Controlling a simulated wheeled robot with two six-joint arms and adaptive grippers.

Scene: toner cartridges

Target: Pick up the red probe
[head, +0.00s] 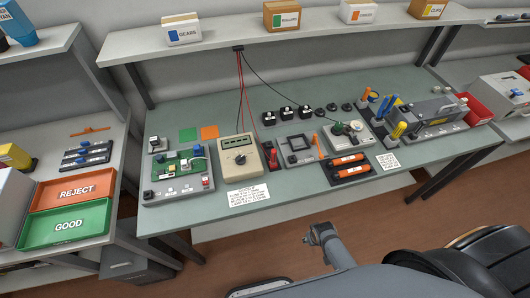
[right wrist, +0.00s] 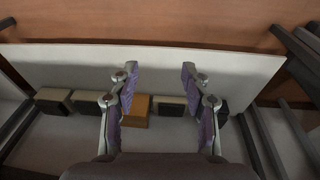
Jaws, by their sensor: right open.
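A small red piece that looks like the red probe (head: 272,158) stands in a dark holder on the green bench, just right of the beige meter (head: 239,155) in the head view. A red lead hangs from above to the meter. My right gripper (right wrist: 158,76) is open and empty in the right wrist view, its purple-padded fingers wide apart and nothing between them. The red probe cannot be made out in that view. My left gripper is in neither view.
A circuit-board fixture (head: 180,180) stands left of the meter. A grey fixture (head: 299,150) and orange cylinders (head: 350,168) stand to the right. A shelf (head: 290,38) with boxes overhangs the back. A white label card (head: 249,196) lies in front of the meter.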

